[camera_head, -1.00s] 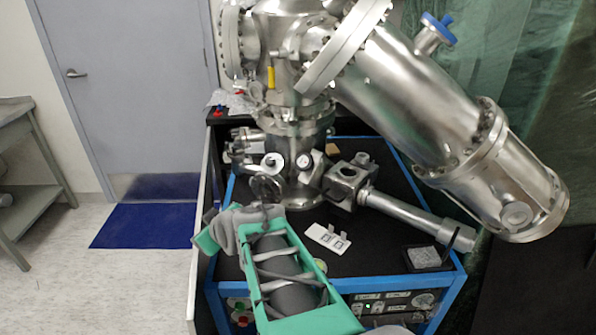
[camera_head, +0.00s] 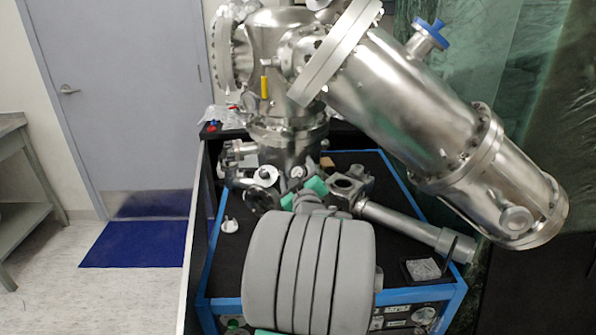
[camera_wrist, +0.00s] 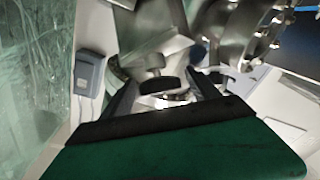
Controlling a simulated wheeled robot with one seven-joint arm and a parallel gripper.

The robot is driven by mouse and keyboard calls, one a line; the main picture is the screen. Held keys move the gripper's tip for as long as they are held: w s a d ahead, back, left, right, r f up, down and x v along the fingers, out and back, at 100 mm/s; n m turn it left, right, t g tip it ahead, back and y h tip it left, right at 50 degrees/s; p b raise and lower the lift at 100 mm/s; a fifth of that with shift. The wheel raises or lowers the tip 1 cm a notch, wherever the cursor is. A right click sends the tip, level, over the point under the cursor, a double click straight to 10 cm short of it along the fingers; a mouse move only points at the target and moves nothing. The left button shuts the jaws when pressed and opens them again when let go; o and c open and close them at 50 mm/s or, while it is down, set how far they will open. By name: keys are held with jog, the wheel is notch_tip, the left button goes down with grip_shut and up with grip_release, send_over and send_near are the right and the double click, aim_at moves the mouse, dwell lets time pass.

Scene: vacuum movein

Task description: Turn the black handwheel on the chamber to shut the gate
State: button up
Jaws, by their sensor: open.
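The steel chamber (camera_head: 285,115) stands on the black-topped cart in the head view. A dark ring-like part (camera_head: 262,198), perhaps the handwheel, sits low at its front left, partly hard to make out. In the wrist view a black round knob or wheel (camera_wrist: 151,85) lies ahead, between the two dark fingers of my gripper (camera_wrist: 163,90). The fingers are apart, one on each side of it; I cannot tell whether either touches it. In the head view my green and grey hand is near the chamber's base, and my fingertips are not clear there.
A large steel cylinder (camera_head: 415,95) slants down to the right above the cart. A steel tube (camera_head: 405,220) lies below it. A small white knob (camera_head: 230,226) stands on the cart top (camera_head: 222,262). Open floor (camera_head: 110,295) is at the left.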

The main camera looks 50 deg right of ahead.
jog(key=c, duration=1.4)
jog(key=shift+o, duration=0.2)
